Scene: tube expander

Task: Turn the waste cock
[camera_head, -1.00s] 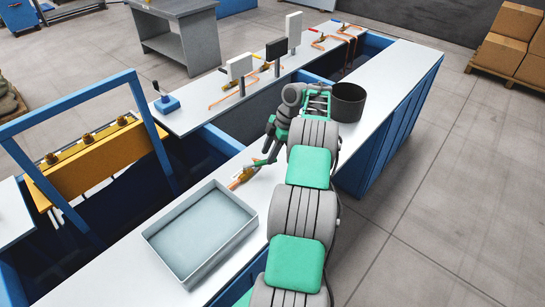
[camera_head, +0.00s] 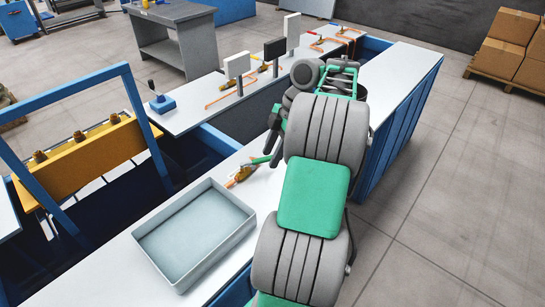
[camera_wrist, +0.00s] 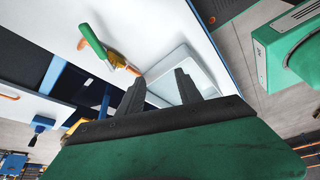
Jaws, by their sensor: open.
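The waste cock looks to be the brass and orange valve (camera_head: 240,177) with a green lever (camera_head: 260,160), lying on the white bench top behind the grey tray. In the wrist view its green lever (camera_wrist: 94,38) points to the upper left, and its brass body (camera_wrist: 117,60) lies beyond the left finger. My gripper (camera_wrist: 160,84) is open, with nothing between its two dark fingers. The lever is apart from the fingers in that view. In the head view my gripper (camera_head: 275,135) is near the lever's far end and partly hidden by my arm.
A shallow grey tray (camera_head: 196,236) sits on the bench in front of the valve. A blue frame (camera_head: 142,112) and yellow beam (camera_head: 95,158) stand to the left. Panels and copper pipes line the back bench (camera_head: 190,118). Open floor lies to the right.

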